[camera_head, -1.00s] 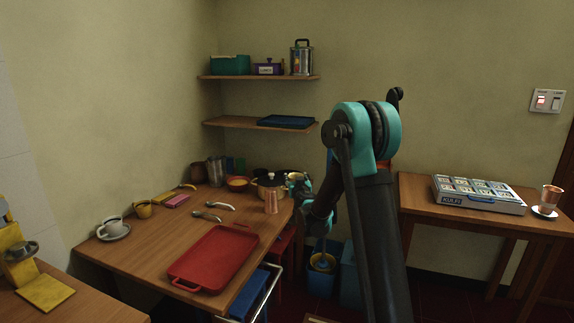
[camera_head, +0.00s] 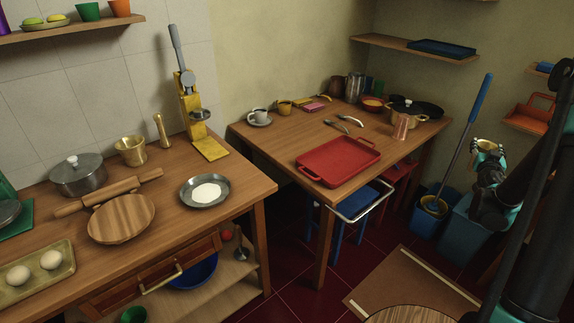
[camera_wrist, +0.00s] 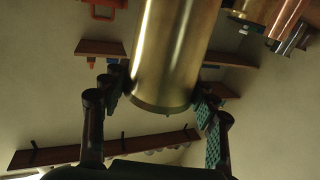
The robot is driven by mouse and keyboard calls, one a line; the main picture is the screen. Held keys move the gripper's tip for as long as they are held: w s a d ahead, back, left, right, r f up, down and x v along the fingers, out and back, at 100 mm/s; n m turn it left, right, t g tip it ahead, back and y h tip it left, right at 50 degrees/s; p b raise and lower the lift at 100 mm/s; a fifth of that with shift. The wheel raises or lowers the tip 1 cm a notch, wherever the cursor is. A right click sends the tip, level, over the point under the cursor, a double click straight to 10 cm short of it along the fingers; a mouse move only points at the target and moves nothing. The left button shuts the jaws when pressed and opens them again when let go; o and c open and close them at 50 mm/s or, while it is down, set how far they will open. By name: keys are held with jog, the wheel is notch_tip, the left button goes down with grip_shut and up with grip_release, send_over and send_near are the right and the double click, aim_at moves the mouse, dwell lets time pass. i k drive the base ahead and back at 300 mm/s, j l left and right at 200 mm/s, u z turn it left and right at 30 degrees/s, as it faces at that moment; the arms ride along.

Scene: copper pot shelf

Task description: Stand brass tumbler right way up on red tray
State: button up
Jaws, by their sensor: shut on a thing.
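The red tray (camera_head: 338,158) lies flat on the corner table, near its front edge, and looks empty. My gripper (camera_head: 487,152) is at the right of the head view, away from the tray and right of the table. It is shut on the brass tumbler (camera_head: 487,145), which looks small there and partly covered by the fingers. In the wrist view the tumbler (camera_wrist: 170,50) is a large, smooth brass cylinder between the two fingers (camera_wrist: 163,95). Its rounded end shows near the fingers; its other end runs out of the picture. I cannot tell which end is its mouth.
Behind the tray on the table (camera_head: 275,140) are spoons (camera_head: 350,120), a copper-pink cup (camera_head: 401,127), a pot (camera_head: 407,112) and a cup on a saucer (camera_head: 259,117). A mop (camera_head: 468,135) stands in a blue bucket near my arm. A crowded counter (camera_head: 240,200) is at left.

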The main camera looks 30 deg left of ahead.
aim_at(331, 163)
jog(key=k+u, duration=0.1)
jog(key=u, duration=0.4)
jog(key=k+l+u, duration=0.1)
jog(key=u, duration=0.4)
